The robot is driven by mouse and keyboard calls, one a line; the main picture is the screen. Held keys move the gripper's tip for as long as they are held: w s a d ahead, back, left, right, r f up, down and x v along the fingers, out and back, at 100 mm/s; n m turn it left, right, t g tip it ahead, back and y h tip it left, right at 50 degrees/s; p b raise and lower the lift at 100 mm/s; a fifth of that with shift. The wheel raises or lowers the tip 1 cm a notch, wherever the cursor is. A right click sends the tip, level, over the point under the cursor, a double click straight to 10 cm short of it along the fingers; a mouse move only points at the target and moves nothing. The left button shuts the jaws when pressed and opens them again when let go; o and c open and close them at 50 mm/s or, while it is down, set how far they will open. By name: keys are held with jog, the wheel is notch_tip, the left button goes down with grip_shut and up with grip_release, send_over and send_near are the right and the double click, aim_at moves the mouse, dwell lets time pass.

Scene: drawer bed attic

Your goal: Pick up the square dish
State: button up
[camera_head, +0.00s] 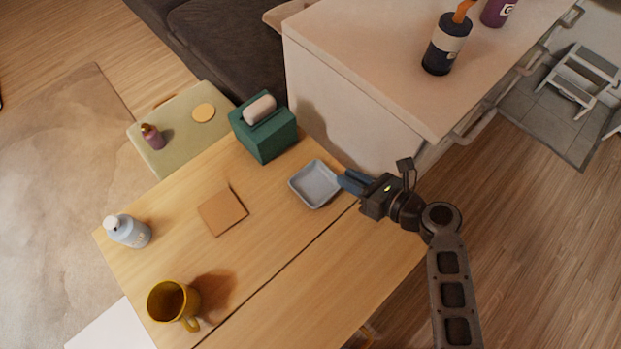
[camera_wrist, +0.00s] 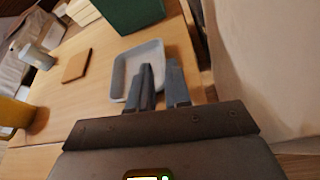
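The square dish (camera_head: 315,184) is a shallow grey-blue tray with raised rims, lying flat on the wooden table near its right edge. It also shows in the wrist view (camera_wrist: 125,75), partly covered by my fingers. My gripper (camera_head: 346,182) is at the dish's right side, with its blue-grey fingertips close to the rim. In the wrist view the fingers (camera_wrist: 162,72) have a gap between them and hold nothing that I can see. I cannot tell whether they touch the rim.
A green tissue box (camera_head: 264,133) stands behind the dish. A pale cabinet (camera_head: 345,95) rises close behind my gripper. The table in front of the dish is clear.

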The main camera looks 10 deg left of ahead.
aim_at(328, 168)
jog(key=x, duration=0.6)
jog(key=shift+w+a+f+b, duration=0.1)
jog(key=shift+w+f+b, duration=0.15)
jog(key=shift+f+b, duration=0.1)
jog(key=shift+c, duration=0.2)
jog(key=shift+r, duration=0.1)
grip_shut()
